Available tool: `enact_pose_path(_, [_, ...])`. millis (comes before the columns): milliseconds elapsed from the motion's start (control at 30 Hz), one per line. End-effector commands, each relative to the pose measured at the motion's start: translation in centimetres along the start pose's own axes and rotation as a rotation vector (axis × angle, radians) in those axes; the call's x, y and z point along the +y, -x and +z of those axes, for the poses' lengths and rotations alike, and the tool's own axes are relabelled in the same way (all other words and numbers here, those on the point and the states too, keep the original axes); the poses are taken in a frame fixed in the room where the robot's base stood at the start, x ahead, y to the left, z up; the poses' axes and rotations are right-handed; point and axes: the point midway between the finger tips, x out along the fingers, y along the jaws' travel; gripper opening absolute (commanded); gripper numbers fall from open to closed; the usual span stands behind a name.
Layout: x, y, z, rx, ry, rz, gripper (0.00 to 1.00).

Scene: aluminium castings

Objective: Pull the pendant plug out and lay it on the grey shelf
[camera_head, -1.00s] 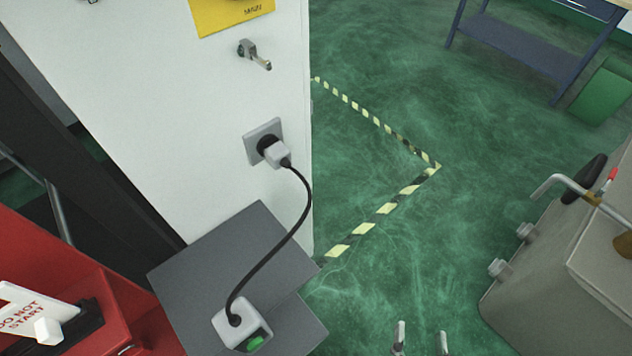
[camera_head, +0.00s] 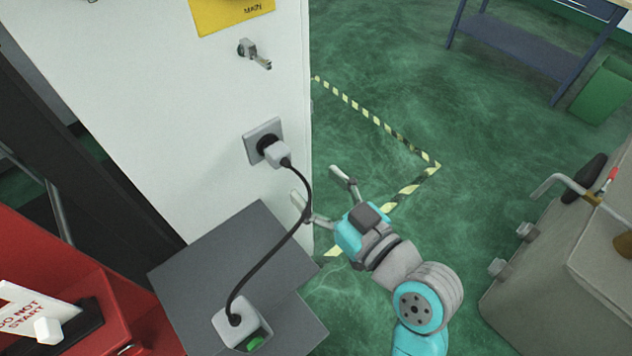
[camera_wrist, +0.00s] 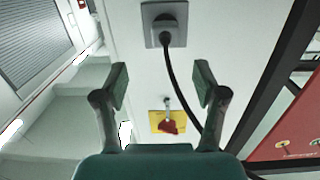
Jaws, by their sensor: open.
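The light grey pendant plug (camera_head: 277,153) sits in a square wall socket (camera_head: 253,141) on the white cabinet face. Its black cable (camera_head: 296,232) hangs down to a white box (camera_head: 238,318) on the grey shelf (camera_head: 210,268). My gripper (camera_head: 320,184) is open and empty, below and to the right of the plug, beside the cable and apart from the plug. In the wrist view the plug (camera_wrist: 165,38) shows ahead, beyond and between the spread fingers (camera_wrist: 162,88). In that view the cable passes behind the right finger.
A handle (camera_head: 254,53) and a yellow sign (camera_head: 232,14) are on the cabinet above the socket. A red unit (camera_head: 60,290) stands at lower left. A grey machine (camera_head: 560,260) with a bent lever is at right. Part of the grey shelf's top is bare.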

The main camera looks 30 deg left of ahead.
Motion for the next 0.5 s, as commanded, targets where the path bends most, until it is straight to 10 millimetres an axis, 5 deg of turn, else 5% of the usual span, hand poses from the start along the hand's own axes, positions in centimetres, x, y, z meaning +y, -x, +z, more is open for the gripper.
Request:
enact_pose_path(267, [-0.6,-1.7,-0.9,0.004,0.018,-0.034,0.71])
enact_pose_path(500, [-0.7,-5.4,-0.9,0.003,0.017,-0.034,0.71])
